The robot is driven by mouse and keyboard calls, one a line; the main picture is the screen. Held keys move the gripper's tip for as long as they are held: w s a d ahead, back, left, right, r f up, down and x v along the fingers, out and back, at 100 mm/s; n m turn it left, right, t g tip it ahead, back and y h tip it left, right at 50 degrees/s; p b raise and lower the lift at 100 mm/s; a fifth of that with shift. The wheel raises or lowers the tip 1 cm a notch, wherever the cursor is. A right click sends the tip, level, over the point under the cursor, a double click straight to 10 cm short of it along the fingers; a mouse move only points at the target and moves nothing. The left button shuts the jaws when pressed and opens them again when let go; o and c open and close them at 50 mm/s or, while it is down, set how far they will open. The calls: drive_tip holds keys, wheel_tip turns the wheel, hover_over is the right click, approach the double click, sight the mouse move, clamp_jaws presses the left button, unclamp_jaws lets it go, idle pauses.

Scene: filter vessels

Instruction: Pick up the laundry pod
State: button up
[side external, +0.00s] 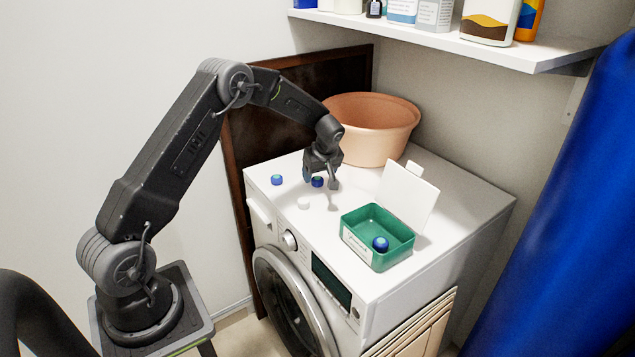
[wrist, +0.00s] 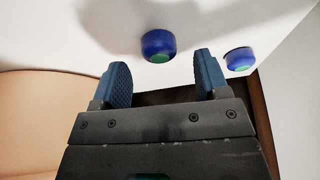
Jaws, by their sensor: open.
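Two blue pods with green centres lie on the white washing machine top. One pod (side external: 317,182) is right by my gripper (side external: 321,182) in the side view. In the wrist view this pod (wrist: 158,46) sits just beyond and between the fingertips, apart from them. My gripper (wrist: 161,78) is open and empty, with blue textured finger pads. The other pod (side external: 277,180) lies to the left; in the wrist view it (wrist: 240,59) is right of the right finger. A third blue pod (side external: 380,244) is inside the green box (side external: 404,248).
The green box has its white lid (side external: 408,195) standing open. A peach basin (side external: 372,125) stands behind my gripper. A shelf (side external: 450,42) with bottles hangs above the back.

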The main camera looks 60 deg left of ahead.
drive_tip(key=shift+x, duration=1.1)
drive_tip(key=shift+d, duration=0.1)
drive_tip(key=c, duration=1)
drive_tip(key=shift+r, duration=0.1)
